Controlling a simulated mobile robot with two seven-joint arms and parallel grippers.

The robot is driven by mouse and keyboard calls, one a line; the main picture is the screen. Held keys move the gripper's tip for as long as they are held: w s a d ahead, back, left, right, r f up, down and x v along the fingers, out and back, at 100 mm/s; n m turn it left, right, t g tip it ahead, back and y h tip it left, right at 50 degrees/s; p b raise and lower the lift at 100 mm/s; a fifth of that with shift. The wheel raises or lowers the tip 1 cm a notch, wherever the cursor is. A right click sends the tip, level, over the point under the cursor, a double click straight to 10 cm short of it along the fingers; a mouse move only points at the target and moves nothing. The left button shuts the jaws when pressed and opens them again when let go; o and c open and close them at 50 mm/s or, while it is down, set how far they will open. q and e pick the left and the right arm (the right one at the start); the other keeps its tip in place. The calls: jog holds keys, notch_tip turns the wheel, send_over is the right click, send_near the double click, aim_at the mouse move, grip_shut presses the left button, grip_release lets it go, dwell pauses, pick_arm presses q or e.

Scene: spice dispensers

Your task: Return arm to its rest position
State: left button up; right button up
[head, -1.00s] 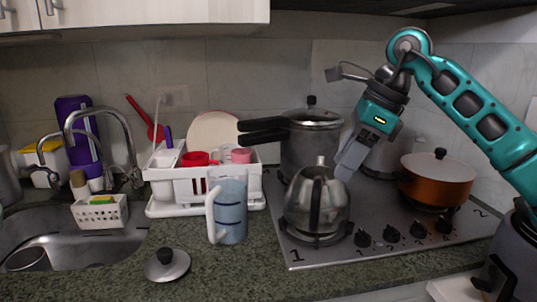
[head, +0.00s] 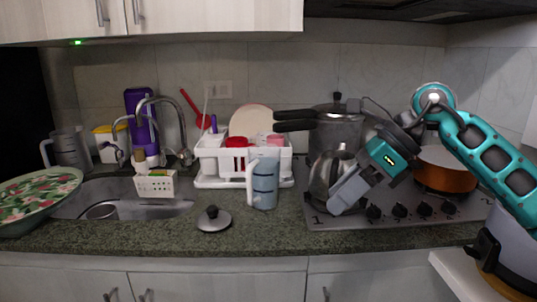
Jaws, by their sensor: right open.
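My teal right arm comes in from the right edge and bends at a raised elbow. My right gripper (head: 338,203) is open, with nothing visible in it. Its grey fingers point down and left, in front of the steel kettle (head: 319,183) on the stove, and hide part of it. Whether the fingers touch the kettle cannot be told. My left gripper is not in view.
The stove (head: 330,220) also holds a pressure cooker (head: 336,137) and an orange pot (head: 447,176). A measuring jug (head: 265,184), a loose lid (head: 213,220), a white dish rack (head: 240,182) and a sink (head: 165,208) stand left. The front counter is mostly clear.

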jog(key=s+a+f+m+t+y+p, duration=0.1)
jog(key=s+a+f+m+y, duration=0.1)
jog(key=a+m+y, duration=0.35)
jog(key=s+a+f+m+t+y, duration=0.1)
jog(key=s+a+f+m+y, duration=0.15)
jog(key=a+m+y, duration=0.35)
jog(key=d+f+m+t+h+p, duration=0.1)
jog(key=d+f+m+t+h, duration=0.6)
jog(key=m, duration=0.5)
jog(key=d+f+m+t+h, duration=0.25)
jog(key=f+m+t, duration=0.25)
jog(key=m+t, duration=0.55)
jog(key=s+d+f+m+g+h, duration=0.3)
jog(key=s+f+m, duration=0.3)
jog(key=s+f, duration=0.2)
jog(key=s+d+f+m+g+h, duration=0.4)
jog(key=s+f+m+g+h, duration=0.1)
jog(key=f, duration=0.7)
jog(key=s+m+g, duration=0.1)
jog(key=s+m, duration=0.1)
jog(key=s, duration=0.1)
jog(key=shift+d+f+m+p, duration=0.15)
jog(key=shift+m+p, duration=0.15)
jog(key=shift+p, duration=0.05)
jog(key=shift+w, duration=0.1)
